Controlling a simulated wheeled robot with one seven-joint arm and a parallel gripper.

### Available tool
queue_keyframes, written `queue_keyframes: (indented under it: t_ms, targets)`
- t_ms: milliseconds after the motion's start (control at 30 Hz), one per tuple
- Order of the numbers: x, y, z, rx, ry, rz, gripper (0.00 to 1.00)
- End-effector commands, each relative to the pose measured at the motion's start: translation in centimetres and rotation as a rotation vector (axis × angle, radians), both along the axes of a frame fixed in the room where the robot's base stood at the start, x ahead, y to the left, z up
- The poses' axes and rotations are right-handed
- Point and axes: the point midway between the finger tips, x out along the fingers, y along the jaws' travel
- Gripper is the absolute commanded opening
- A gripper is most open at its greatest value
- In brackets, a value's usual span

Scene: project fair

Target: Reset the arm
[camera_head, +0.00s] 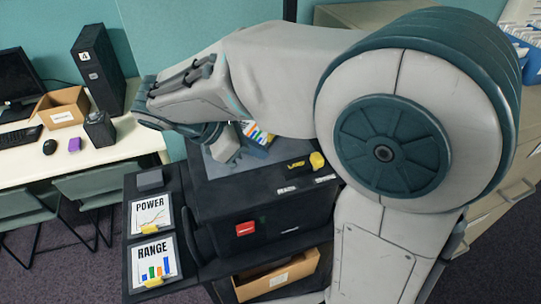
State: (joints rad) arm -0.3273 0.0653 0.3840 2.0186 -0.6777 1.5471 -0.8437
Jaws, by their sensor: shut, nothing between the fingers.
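My arm fills the middle and right of the head view, folded up and reaching left. My gripper (225,150) hangs under the wrist at the arm's left end, partly hidden by the arm. It is shut and holds nothing. It is over the back left of a dark cart (240,207).
The cart carries a yellow object (317,160) and an open cardboard box (280,276) below. POWER (150,216) and RANGE (154,262) cards lie on its left side. A white desk (70,150) with a dark tower (98,70) stands left. Drawers (500,205) stand right.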

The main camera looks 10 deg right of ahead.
Motion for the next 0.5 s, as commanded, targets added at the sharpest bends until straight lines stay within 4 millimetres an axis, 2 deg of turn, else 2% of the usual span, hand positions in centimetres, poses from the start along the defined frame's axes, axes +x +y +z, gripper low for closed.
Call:
queue_keyframes:
  t_ms: [500]
  targets:
    - [-0.08, 0.39, 0.44, 0.000, 0.000, 0.000, 0.00]
